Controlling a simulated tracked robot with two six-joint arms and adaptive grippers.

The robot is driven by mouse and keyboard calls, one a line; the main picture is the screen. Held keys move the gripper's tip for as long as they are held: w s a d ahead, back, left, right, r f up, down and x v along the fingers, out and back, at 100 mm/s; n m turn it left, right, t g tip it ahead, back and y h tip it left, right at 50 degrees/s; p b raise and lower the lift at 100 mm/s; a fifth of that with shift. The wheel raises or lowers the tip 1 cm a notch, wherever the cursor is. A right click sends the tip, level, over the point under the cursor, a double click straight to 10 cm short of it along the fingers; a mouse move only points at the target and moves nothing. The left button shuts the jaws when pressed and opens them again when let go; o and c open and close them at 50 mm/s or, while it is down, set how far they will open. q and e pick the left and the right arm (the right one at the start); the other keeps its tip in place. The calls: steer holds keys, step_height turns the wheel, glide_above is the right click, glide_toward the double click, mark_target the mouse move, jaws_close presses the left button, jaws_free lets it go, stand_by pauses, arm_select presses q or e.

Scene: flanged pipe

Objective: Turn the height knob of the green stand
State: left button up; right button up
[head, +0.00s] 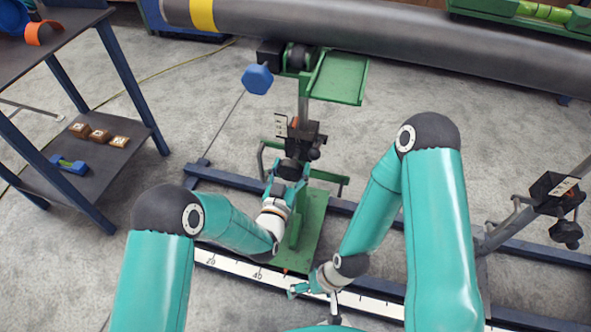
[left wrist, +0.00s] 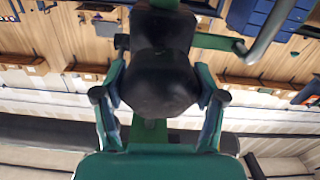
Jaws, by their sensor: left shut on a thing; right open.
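The green stand has a green base plate (head: 308,228), a grey post and a green top bracket (head: 340,78) under the pipe. My left gripper (head: 288,170) is at the middle of the post, at the black clamp block. In the left wrist view its two fingers are shut on a dark rounded knob (left wrist: 160,85), one finger on each side. In the head view the gripper and block partly hide this knob. My right gripper (head: 302,289) is open and empty, low over the white ruler strip near the stand's base.
A grey pipe (head: 400,38) with a yellow band lies across the top. A blue hexagonal knob (head: 257,79) sticks out beside the bracket. Blue rails (head: 362,212) cross the floor. Another stand's black knob (head: 566,232) is at the right. A dark shelf (head: 88,150) stands left.

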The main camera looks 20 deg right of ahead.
arm_select(q)
steer(key=n+b, duration=0.6)
steer(key=b, duration=0.1)
steer(key=f+n+b, duration=0.1)
steer(key=n+b, duration=0.2)
steer(key=shift+s+n+b, duration=0.15)
steer(key=shift+n+b, duration=0.15)
steer(key=shift+b, duration=0.1)
steer(key=n+b, duration=0.9)
steer(key=b, duration=0.1)
steer(key=shift+a, duration=0.1)
steer(key=shift+n+b, duration=1)
steer(key=shift+b, duration=0.25)
steer(key=shift+r, duration=0.1)
steer(key=o, duration=1.1)
steer(key=shift+r, duration=0.1)
steer(key=shift+o, duration=0.2)
steer(key=shift+r, duration=0.1)
